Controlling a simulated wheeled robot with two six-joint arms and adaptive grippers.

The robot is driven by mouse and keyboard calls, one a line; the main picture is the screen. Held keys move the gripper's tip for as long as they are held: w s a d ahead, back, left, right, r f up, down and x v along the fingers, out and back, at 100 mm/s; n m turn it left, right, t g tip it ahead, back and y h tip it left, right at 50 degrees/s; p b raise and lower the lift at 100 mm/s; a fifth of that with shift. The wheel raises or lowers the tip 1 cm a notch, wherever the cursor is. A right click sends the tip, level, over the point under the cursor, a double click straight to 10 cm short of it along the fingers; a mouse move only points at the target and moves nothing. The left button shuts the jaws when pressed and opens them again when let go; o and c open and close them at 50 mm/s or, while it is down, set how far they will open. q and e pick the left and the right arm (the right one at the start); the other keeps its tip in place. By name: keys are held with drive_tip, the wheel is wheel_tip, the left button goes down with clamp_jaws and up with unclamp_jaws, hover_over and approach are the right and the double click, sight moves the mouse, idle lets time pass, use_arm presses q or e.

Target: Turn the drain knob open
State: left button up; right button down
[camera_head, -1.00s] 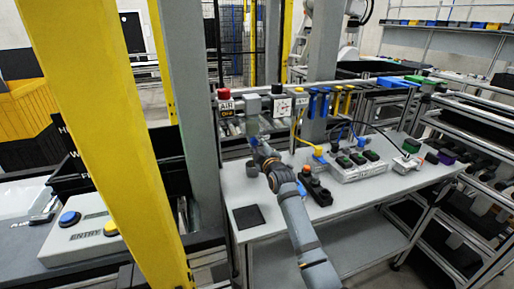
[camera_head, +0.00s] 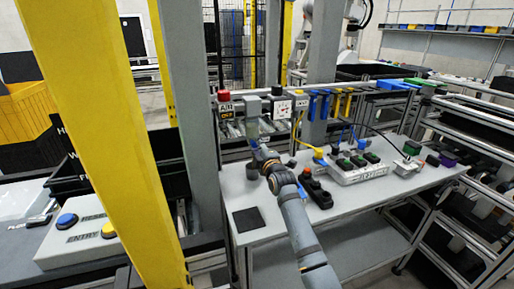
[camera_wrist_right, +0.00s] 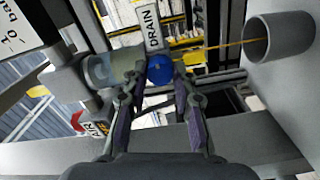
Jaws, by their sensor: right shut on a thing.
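The blue drain knob (camera_wrist_right: 159,70) shows in the right wrist view, just below a grey plate marked DRAIN (camera_wrist_right: 151,28). My right gripper (camera_head: 254,141) reaches in under the grey fixture at the front rail in the head view. In the right wrist view its two dark fingers stand on either side of the blue knob, shut on it at the tips. A clear cylinder and grey body (camera_wrist_right: 100,70) sit left of the knob. My left gripper is not in view.
A grey cup (camera_wrist_right: 278,37) stands close on the right in the wrist view.

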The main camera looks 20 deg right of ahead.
drive_tip(key=c, duration=1.1)
unclamp_jaws()
drive_tip(key=shift+o, duration=0.2)
drive_tip(key=s, duration=1.2)
drive_tip(key=shift+d, duration=0.15)
drive_tip(key=shift+f, duration=0.1)
